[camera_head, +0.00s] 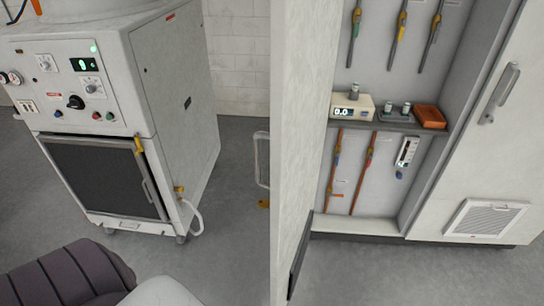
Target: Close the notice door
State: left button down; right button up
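A tall pale door (300,110) stands open at the left side of a tall cabinet. It swings out toward me and I see it at a steep angle. A metal handle (262,160) shows past its left edge. A thin dark panel (299,255) lies along its lower part. I see no readable notice on it, so I cannot tell for sure that it is the notice door. The cabinet's right door (485,150) looks shut, with a metal handle and a vent. Neither gripper is in view.
Inside the cabinet, a shelf (385,126) holds a meter with a display, small instruments and an orange box (430,116). Several probes hang on the back wall. A white machine (110,110) with a control panel stands at left. Grey floor (225,250) lies between it and the door.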

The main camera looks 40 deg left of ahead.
aim_at(304, 35)
jog(key=j, duration=0.5)
jog(key=i+j, duration=0.15)
jog(key=j, duration=0.9)
